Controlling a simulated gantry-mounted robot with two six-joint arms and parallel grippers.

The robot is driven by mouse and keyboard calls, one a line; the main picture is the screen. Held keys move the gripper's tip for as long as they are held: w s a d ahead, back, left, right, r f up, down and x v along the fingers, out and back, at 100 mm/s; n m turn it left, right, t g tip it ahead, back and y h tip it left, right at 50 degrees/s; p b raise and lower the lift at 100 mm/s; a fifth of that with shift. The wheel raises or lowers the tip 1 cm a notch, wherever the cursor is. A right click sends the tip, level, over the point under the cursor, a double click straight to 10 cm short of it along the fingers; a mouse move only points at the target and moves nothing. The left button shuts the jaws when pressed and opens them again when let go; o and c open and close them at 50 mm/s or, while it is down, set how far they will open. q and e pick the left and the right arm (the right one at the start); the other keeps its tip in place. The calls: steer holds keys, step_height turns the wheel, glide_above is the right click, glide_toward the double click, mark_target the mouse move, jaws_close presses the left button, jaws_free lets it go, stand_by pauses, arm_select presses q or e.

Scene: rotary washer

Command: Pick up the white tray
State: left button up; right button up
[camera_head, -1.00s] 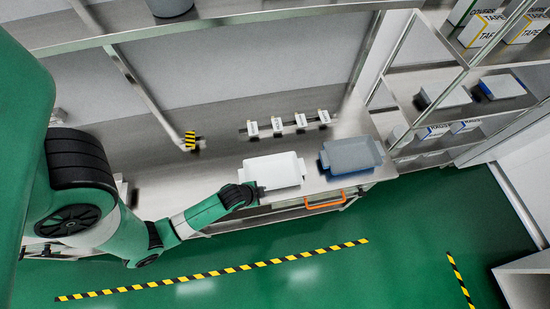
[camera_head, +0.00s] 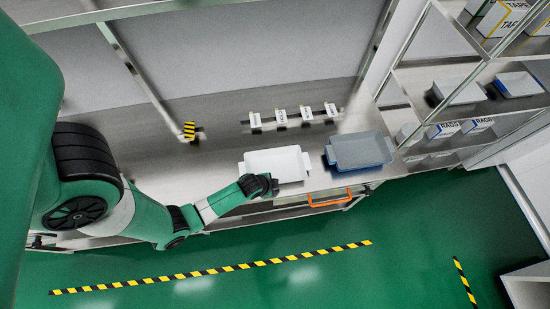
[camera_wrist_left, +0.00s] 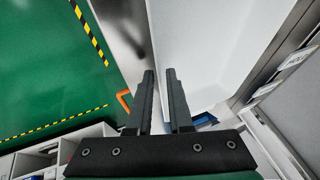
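The white tray (camera_head: 278,165) rests on the steel counter (camera_head: 200,178), left of a grey-blue tray (camera_head: 360,151). My left gripper (camera_head: 272,186) is at the white tray's near edge in the head view, where its fingers are hard to make out. In the left wrist view, the two dark fingers of my left gripper (camera_wrist_left: 161,73) stand apart with a narrow gap. The white tray (camera_wrist_left: 200,35) fills the upper middle there, its side edge close to the fingertips. I cannot tell whether its rim lies between the fingers. My right gripper is not in view.
An orange handle (camera_head: 330,199) sticks out below the counter's front edge. Small labelled holders (camera_head: 280,116) line the back of the counter. A shelf rack (camera_head: 440,110) with trays and boxes stands at the right. The green floor (camera_head: 330,270) in front is clear.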

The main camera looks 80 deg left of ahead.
arm_select(q)
steer(key=shift+w+a+f, duration=0.15)
steer(key=shift+w+f, duration=0.1)
steer(key=shift+f, duration=0.4)
steer(key=shift+c, duration=0.3)
jaws_close()
steer(key=shift+r, duration=0.1)
stand_by(0.5)
